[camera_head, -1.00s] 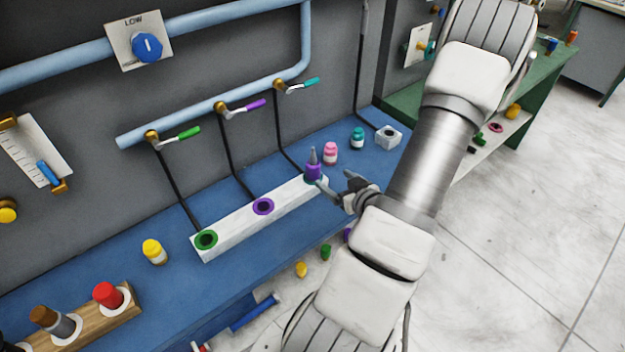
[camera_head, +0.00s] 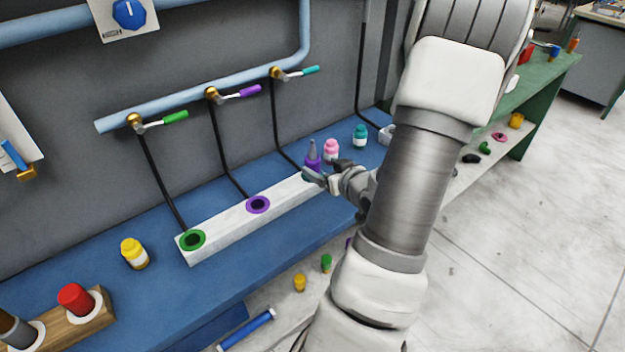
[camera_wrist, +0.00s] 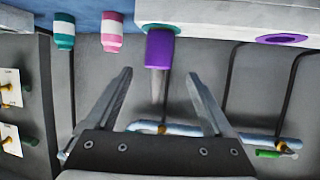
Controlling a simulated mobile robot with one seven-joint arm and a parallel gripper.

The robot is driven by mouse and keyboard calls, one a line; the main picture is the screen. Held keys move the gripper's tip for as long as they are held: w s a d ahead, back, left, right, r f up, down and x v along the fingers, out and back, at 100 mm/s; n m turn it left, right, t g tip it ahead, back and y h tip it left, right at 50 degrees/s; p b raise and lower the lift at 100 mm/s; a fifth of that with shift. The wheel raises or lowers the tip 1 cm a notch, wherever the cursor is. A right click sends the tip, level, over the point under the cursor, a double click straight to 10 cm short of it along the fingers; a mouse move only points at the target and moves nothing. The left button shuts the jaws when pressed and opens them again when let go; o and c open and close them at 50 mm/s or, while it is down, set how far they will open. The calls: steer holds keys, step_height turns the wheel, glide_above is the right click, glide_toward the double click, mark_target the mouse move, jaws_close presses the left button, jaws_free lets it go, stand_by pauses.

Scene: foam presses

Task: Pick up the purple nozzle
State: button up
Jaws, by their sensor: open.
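The purple nozzle (camera_head: 313,160) has a purple base and a grey pointed tip. It stands upright at the far right end of the white block, in the teal-ringed socket. In the wrist view the nozzle (camera_wrist: 160,48) appears upside down, with its tip pointing down the picture between the two fingers. My gripper (camera_head: 325,171) is open beside the nozzle, with its fingers towards it. In the wrist view my gripper (camera_wrist: 159,74) has one finger on each side of the nozzle's line, with gaps showing. My fingers partly hide the nozzle's lower part in the head view.
The white block (camera_head: 222,233) also has green-ringed (camera_head: 192,240) and purple-ringed (camera_head: 258,204) sockets. Pink (camera_head: 331,149) and teal (camera_head: 360,137) bottles stand close behind the nozzle. A yellow bottle (camera_head: 134,253) is at the left. Hoses and valve levers line the wall.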

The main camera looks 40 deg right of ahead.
mark_target(316, 163)
steer(key=b+x, duration=0.1)
steer(key=x, duration=0.3)
steer(key=shift+w+d+f, duration=0.1)
steer(key=shift+w+f, duration=0.1)
steer(key=shift+w, duration=0.1)
steer(key=b+x, duration=0.1)
steer(key=x, duration=0.1)
steer(key=b+x, duration=0.1)
steer(key=x, duration=0.2)
steer(key=shift+s+f+b, duration=0.15)
steer(key=shift+f+b, duration=0.1)
steer(key=shift+b, duration=0.05)
steer(key=shift+w+d, duration=0.1)
steer(key=shift+w, duration=0.1)
jaws_close()
